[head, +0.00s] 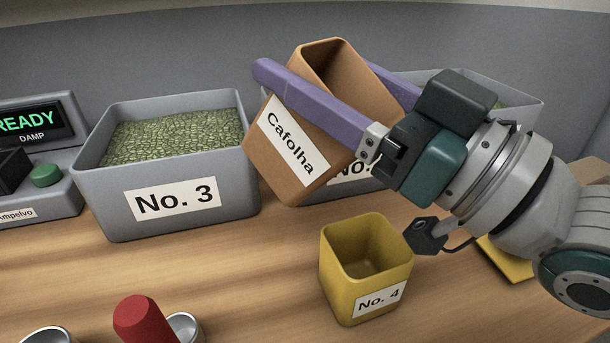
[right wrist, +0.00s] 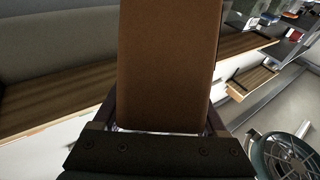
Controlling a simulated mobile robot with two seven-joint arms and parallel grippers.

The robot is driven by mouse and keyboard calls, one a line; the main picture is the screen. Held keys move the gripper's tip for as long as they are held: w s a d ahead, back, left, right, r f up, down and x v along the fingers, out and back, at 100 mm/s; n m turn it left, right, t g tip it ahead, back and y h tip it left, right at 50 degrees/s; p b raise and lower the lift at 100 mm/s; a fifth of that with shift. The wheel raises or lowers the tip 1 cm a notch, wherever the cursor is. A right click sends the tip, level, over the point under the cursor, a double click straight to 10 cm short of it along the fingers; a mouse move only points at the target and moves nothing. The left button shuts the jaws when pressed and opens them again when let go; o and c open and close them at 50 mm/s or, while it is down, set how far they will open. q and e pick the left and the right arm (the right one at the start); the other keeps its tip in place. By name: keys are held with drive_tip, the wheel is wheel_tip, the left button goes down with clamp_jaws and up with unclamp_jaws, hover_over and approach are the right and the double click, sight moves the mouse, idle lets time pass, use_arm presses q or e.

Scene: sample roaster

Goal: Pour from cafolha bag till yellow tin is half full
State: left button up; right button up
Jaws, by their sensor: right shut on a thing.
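The brown Cafolha bag (head: 272,178) is in the head view, tilted, with its open top toward the upper right. My right gripper (head: 325,85) is shut on it, with a purple finger along each side. The bag's brown side also fills the middle of the right wrist view (right wrist: 170,65). What is inside the bag is hidden. The yellow tin (head: 340,281), labelled No. 4, stands upright on the table below and to the right of the bag. Its visible inside looks empty. My left gripper is not in view.
A grey bin labelled No. 3 (head: 108,215) holds green beans. Another grey bin (head: 520,98) stands behind the bag and gripper. A device reading READY (head: 65,150) is at the left. A red object (head: 145,320) and metal cups (head: 185,325) are at the front.

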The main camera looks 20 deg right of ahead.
idle(0.4)
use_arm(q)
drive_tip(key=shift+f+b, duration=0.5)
use_arm(e)
drive_tip(key=shift+t, duration=0.3)
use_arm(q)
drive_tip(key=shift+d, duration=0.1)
use_arm(e)
drive_tip(key=shift+f, duration=0.1)
drive_tip(key=shift+s+d+y+b, duration=0.15)
drive_tip(key=shift+y+b, duration=0.15)
drive_tip(key=shift+b, duration=0.2)
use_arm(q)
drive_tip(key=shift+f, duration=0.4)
use_arm(e)
drive_tip(key=shift+f, duration=0.1)
use_arm(q)
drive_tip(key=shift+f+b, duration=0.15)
drive_tip(key=shift+b, duration=0.4)
use_arm(e)
drive_tip(key=shift+s+t, duration=0.15)
drive_tip(key=shift+t, duration=0.25)
drive_tip(key=shift+f, duration=0.15)
use_arm(q)
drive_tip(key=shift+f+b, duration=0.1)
drive_tip(key=shift+b, duration=0.2)
